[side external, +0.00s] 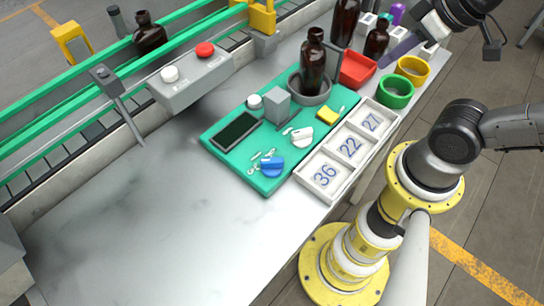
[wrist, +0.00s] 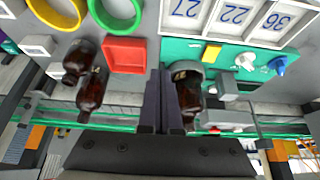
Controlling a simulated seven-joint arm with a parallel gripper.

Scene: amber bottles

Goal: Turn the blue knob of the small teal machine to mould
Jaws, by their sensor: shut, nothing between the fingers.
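The small teal machine (side external: 229,168) lies on the bench as a flat teal panel. Its blue knob (side external: 271,167) is near the front corner, with small white marks around it too small to read. The blue knob also shows in the wrist view (wrist: 277,66), at the right. A white knob (side external: 302,138) sits beside it on the same panel. A brown bottle (side external: 313,62) stands in the machine's grey round holder (side external: 323,96). My gripper (side external: 388,60) is shut and empty at the upper right, away from the blue knob; its fingers show in the wrist view (wrist: 162,74).
A number tray (side external: 334,196) with 36, 22 and 27 borders the panel. A red box (side external: 357,69), green ring (side external: 396,92) and yellow ring (side external: 413,69) lie near my gripper, with brown bottles behind. A grey button box (side external: 192,84) stands near the conveyor.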

